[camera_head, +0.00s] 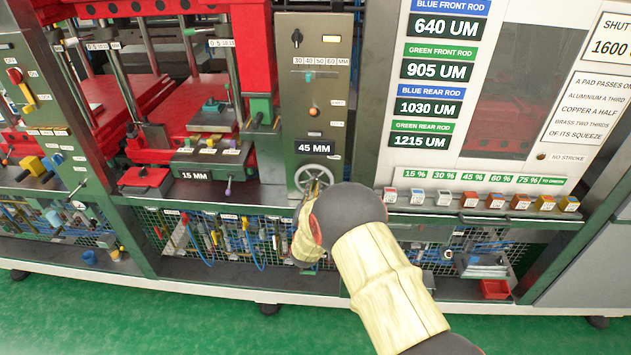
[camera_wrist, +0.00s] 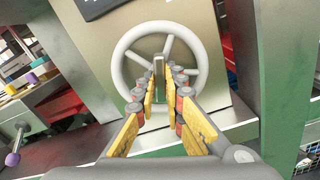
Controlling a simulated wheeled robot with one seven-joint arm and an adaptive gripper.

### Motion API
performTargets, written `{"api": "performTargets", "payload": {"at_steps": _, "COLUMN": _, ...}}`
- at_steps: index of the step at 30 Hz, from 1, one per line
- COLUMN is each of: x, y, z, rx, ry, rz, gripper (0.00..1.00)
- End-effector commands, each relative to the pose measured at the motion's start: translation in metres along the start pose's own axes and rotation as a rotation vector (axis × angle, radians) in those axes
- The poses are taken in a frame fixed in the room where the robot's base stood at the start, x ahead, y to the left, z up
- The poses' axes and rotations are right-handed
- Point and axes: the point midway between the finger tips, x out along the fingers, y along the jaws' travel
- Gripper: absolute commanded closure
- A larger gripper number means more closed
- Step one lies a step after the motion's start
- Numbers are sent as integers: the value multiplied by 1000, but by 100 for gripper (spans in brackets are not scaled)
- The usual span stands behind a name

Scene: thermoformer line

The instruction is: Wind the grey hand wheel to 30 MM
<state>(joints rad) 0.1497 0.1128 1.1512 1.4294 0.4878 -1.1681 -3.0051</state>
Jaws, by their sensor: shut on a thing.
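The grey hand wheel (camera_head: 299,170) is on the lower part of a grey-green panel, below a black plate reading 45 MM (camera_head: 314,147). The wheel's round rim and spokes show in the wrist view (camera_wrist: 117,66). My gripper (camera_head: 314,186) reaches the wheel from the front. In the wrist view my gripper (camera_wrist: 160,82) has its yellow-padded fingers closed around a small upright grip on the wheel (camera_wrist: 158,66). The fingers hide the wheel's middle and lower part. A scale marked 30 40 50 60 MM (camera_head: 321,62) is higher on the panel.
A red press with a plate reading 15 MM (camera_head: 194,175) stands to the left. A ledge with several small coloured blocks (camera_head: 443,197) runs to the right. A black knob (camera_head: 296,38) and an orange button (camera_head: 314,112) are above the wheel. Green floor (camera_head: 150,320) is clear in front.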

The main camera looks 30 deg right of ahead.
Motion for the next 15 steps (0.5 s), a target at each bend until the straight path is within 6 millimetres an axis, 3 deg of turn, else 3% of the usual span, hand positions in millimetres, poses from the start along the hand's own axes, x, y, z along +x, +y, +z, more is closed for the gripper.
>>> {"api": "performTargets", "payload": {"at_steps": 15, "x": 1, "y": 1, "z": 2, "rx": -30, "ry": 1, "rz": 0, "gripper": 100}}
